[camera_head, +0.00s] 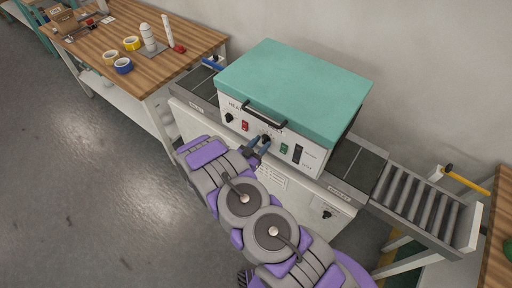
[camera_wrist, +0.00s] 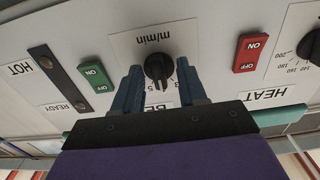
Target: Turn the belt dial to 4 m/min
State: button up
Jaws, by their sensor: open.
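The belt dial (camera_wrist: 159,66) is a round black knob on a white plate marked "m/min", seen upside down in the wrist view. A few scale numbers show below it, partly hidden by my gripper; I cannot read its setting for sure. The dial also shows as a small black knob on the machine's front in the head view (camera_head: 266,138). My gripper (camera_wrist: 159,73) is open, with one blue finger on each side of the dial. I cannot tell whether the fingers touch it. In the head view my gripper (camera_head: 258,146) is at the front panel.
The heating machine (camera_head: 295,82) has a teal lid with a black handle. A green switch (camera_wrist: 95,76) and a red switch (camera_wrist: 250,53) flank the dial; the heat dial (camera_wrist: 311,47) is further right. A roller conveyor (camera_head: 420,200) and a wooden table (camera_head: 195,45) stand beside it.

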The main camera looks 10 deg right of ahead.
jog(key=p+v, duration=0.1)
jog(key=v, duration=1.6)
jog(key=shift+a, duration=0.2)
jog(key=shift+s, duration=0.15)
